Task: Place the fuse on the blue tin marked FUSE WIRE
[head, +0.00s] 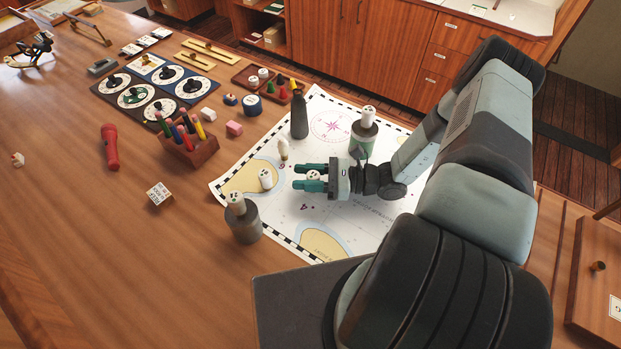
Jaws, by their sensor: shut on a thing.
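My gripper (308,178), with teal fingers, is shut on a white fuse (313,175) with dark dots on its end, above the chart. The fingers hide part of the fuse. A small round blue tin (252,107) with a pale marked top stands on the wood just beyond the chart's left edge, up and left of my gripper. Its lettering is too small to read. Nothing is seen on top of it. A smaller blue round thing (230,100) sits left of it.
A white fuse (266,179) is on the chart (296,228). Others stand on a grey can (245,227) and a green can (360,139). A dark bottle (299,116) and a cream bulb-like piece (283,149) stand near my gripper.

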